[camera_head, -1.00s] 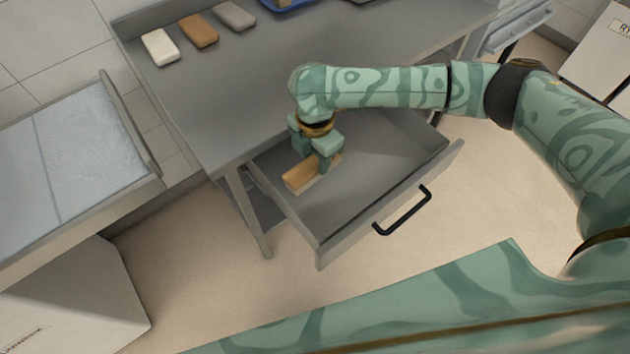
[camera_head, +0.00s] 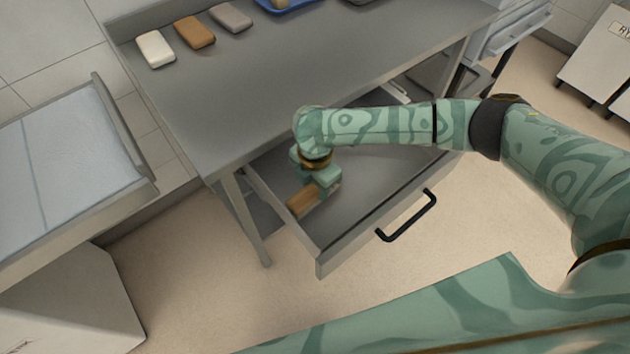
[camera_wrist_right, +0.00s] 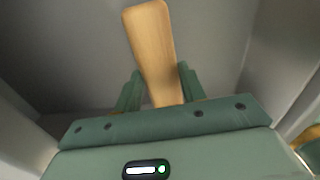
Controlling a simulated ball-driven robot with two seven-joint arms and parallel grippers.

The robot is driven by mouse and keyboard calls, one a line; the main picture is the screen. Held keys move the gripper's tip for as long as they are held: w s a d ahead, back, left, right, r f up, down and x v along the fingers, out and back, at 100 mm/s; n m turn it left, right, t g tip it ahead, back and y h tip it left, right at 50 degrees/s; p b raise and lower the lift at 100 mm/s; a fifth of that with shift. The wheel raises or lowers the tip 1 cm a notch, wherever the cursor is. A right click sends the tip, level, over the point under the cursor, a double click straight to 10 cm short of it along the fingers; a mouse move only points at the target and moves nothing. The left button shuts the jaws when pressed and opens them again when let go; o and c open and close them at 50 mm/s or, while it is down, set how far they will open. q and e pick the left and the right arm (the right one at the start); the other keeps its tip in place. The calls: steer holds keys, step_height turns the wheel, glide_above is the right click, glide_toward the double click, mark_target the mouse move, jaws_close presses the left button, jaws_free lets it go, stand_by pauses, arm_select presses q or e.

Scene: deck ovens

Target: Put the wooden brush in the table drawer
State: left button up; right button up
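The wooden brush (camera_head: 302,200) is inside the open table drawer (camera_head: 362,208), near its left end. My right gripper (camera_head: 321,188) reaches down into the drawer and is shut on the brush. In the right wrist view the brush (camera_wrist_right: 153,45) sticks out from between the two fingers (camera_wrist_right: 160,92), over the grey drawer floor. In the head view the gripper hides part of the brush, and I cannot tell whether the brush touches the floor. My left gripper is not in view.
The grey table (camera_head: 245,85) stands over the drawer. White, brown and grey blocks (camera_head: 194,32) and a blue tray (camera_head: 290,5) lie at its back. The drawer's black handle (camera_head: 408,216) faces the open floor. A metal-edged surface (camera_head: 70,170) stands at left.

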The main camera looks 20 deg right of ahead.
mark_target(314, 187)
steer(key=o, duration=0.3)
steer(key=shift+o, duration=0.2)
steer(key=shift+f+b, duration=0.2)
steer(key=shift+b, duration=0.5)
step_height(314, 187, up, 17)
steer(key=p, duration=0.7)
steer(key=shift+a, duration=0.15)
steer(key=shift+w+f, duration=0.1)
steer(key=shift+w, duration=0.05)
